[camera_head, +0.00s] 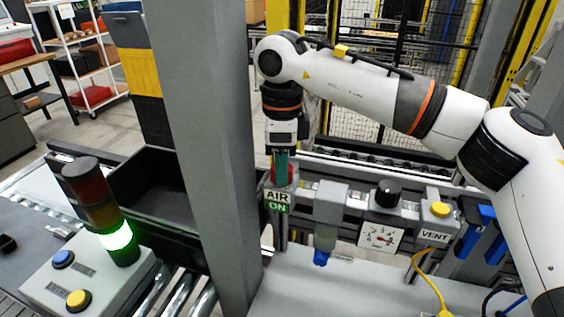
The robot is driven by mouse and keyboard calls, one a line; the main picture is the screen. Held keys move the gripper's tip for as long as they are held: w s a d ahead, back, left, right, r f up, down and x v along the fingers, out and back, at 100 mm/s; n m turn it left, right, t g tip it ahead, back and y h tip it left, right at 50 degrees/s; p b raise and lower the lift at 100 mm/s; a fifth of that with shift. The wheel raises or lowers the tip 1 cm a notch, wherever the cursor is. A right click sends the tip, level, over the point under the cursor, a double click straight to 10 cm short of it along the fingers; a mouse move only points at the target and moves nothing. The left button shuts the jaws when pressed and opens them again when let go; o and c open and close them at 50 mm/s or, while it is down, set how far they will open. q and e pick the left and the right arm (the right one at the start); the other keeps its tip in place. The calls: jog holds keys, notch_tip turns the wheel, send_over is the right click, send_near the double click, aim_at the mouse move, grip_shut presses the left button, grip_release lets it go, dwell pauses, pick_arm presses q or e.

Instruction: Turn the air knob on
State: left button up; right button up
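The red air knob (290,177) sits on the grey unit behind the pillar's right edge, above a sign (278,202) that reads "AIR ON", with "ON" on green. My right gripper (281,170) points straight down at the knob, its greenish fingers overlapping the red in the picture. The fingers hide part of the knob. I cannot tell whether they are closed on it. My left gripper is not in view.
A grey pillar (205,120) stands just left of the knob. Right of it are a regulator with a black knob (387,193), a gauge (381,237) and a yellow button (440,209) above a "VENT" sign. A stack light (117,237) glows green at left.

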jog(key=shift+n+b, duration=0.3)
jog(key=shift+n, duration=1.2)
jog(key=o, duration=1)
jog(key=shift+r, duration=0.1)
jog(key=shift+r+b, duration=0.3)
notch_tip(320, 180, up, 11)
jog(key=b, duration=0.2)
jog(key=shift+r, duration=0.15)
